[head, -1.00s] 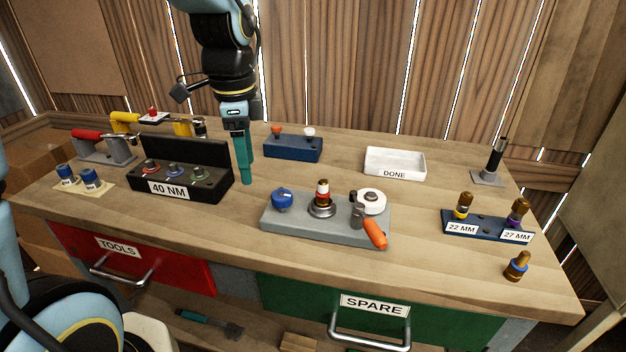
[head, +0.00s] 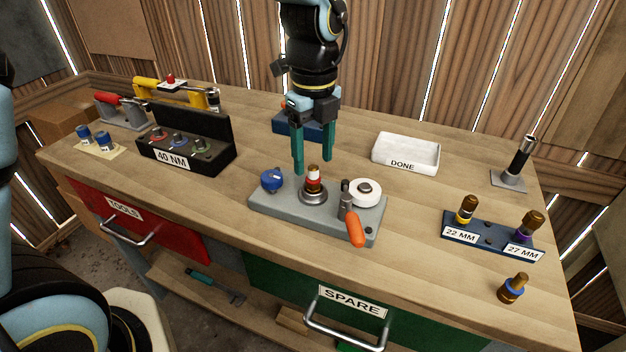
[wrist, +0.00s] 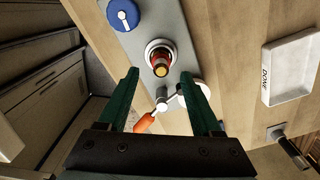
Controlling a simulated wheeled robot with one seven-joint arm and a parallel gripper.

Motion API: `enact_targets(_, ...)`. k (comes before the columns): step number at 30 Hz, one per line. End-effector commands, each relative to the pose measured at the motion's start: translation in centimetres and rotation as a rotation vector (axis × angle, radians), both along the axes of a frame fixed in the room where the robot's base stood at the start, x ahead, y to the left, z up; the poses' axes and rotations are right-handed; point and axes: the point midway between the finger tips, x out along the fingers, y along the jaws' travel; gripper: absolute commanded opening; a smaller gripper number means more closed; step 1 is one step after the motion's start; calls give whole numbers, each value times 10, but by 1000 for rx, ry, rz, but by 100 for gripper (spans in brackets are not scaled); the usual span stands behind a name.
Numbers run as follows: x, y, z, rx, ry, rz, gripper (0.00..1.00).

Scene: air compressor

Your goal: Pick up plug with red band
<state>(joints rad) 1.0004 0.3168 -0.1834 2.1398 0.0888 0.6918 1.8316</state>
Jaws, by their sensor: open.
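The plug with red band (head: 313,178) stands upright in the round metal seat of a grey base plate (head: 278,218) in the middle of the bench. In the wrist view the plug (wrist: 160,62) shows beyond the fingers, near the top middle. My gripper (head: 312,166) is open and empty, its green fingers pointing down above and slightly behind the plug. In the wrist view the gripper (wrist: 166,82) has its two fingers spread wide, one on either side of the picture's middle.
The grey plate also carries a blue knob (head: 271,179), a white disc (head: 366,192) and an orange-handled lever (head: 355,229). A white DONE tray (head: 405,168) is right of it. A 40 NM stand (head: 186,160) is left. A blue rack (head: 487,238) with plugs stands right.

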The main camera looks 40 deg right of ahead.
Motion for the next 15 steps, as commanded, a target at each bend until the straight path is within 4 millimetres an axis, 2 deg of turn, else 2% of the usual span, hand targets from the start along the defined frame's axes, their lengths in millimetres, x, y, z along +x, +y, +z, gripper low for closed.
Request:
enact_targets(9,2,-1,-38,4,1,1,66)
enact_targets(15,3,-1,-51,1,-1,1,66)
